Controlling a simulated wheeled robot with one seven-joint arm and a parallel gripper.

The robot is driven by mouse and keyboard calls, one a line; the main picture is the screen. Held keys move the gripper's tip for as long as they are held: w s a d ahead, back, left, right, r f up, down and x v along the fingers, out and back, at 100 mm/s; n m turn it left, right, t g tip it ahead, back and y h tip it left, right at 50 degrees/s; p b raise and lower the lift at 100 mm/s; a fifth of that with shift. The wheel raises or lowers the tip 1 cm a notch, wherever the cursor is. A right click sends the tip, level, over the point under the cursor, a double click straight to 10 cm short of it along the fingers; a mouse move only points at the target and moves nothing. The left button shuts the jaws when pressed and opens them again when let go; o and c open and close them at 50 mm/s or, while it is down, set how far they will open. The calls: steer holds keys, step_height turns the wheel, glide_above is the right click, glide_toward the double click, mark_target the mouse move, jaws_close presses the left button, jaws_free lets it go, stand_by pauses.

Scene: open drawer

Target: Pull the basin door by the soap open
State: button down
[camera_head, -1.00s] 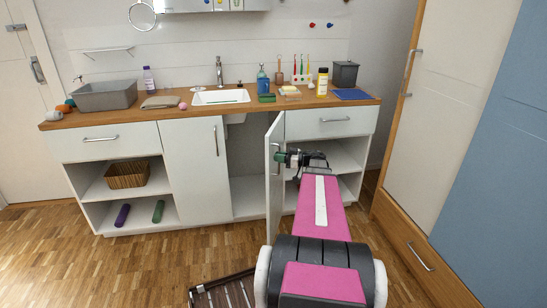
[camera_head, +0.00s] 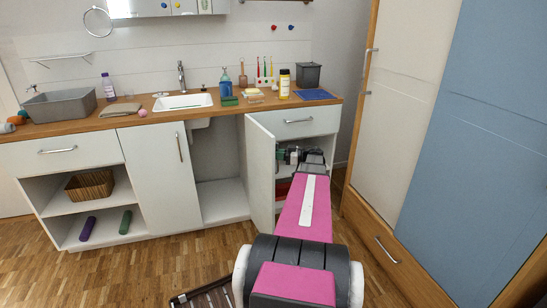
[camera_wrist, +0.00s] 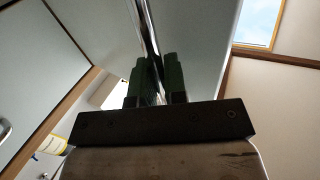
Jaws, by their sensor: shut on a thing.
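The exact contact is hard to see.
The cupboard behind the door is open, with clear space inside (camera_head: 222,198). Open shelves (camera_head: 320,165) lie right of the door. A tall cabinet (camera_head: 395,150) stands close on the right. A dark slatted object (camera_head: 210,296) lies on the floor in front.

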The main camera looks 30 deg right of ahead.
steer(key=shift+d, duration=0.15)
steer(key=c, duration=1.2)
jaws_free()
steer(key=v, duration=1)
steer(key=shift+s+d, duration=0.2)
steer(key=shift+d, duration=0.1)
